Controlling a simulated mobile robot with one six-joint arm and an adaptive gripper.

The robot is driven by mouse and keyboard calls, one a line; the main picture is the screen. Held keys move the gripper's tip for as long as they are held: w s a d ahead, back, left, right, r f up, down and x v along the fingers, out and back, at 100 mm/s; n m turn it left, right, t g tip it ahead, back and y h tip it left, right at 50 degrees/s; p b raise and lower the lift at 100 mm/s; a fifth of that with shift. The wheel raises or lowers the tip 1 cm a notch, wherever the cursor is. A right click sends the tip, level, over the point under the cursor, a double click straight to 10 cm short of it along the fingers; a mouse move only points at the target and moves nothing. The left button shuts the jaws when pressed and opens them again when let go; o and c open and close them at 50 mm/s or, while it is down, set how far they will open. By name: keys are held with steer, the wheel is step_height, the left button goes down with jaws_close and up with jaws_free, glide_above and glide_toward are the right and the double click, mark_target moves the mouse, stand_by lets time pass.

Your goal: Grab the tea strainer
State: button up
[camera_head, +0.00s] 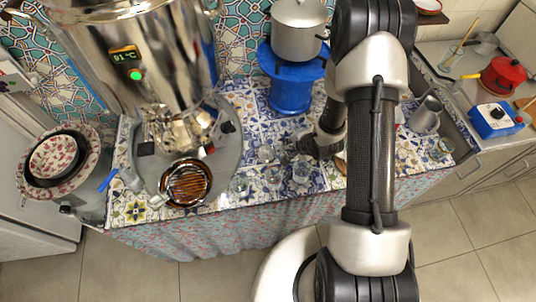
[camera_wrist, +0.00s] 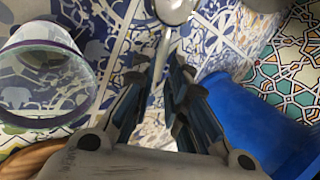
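The tea strainer (camera_wrist: 174,8) shows at the top edge of the wrist view, with its round metal end partly cut off. Its thin pale handle (camera_wrist: 160,55) runs down toward my gripper (camera_wrist: 160,68). My gripper's two dark fingers stand apart, one on each side of the handle. A gap shows between the fingers, and I cannot tell whether either touches the handle. In the head view my gripper (camera_head: 318,146) is low over the tiled counter, partly hidden by my arm. I cannot make out the strainer there.
A clear glass (camera_wrist: 45,75) stands left of my gripper, and a blue stand (camera_wrist: 250,120) is close on the right. Several small glasses (camera_head: 301,172) are on the counter. A large metal samovar (camera_head: 160,60) stands left; a pot (camera_head: 298,32) tops the blue stand.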

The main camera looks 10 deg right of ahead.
mark_target(274, 151)
steer(key=b+x, duration=0.1)
steer(key=x, duration=0.4)
steer(key=shift+w+f, duration=0.15)
steer(key=shift+w, duration=0.05)
steer(key=shift+c, duration=0.3)
jaws_close()
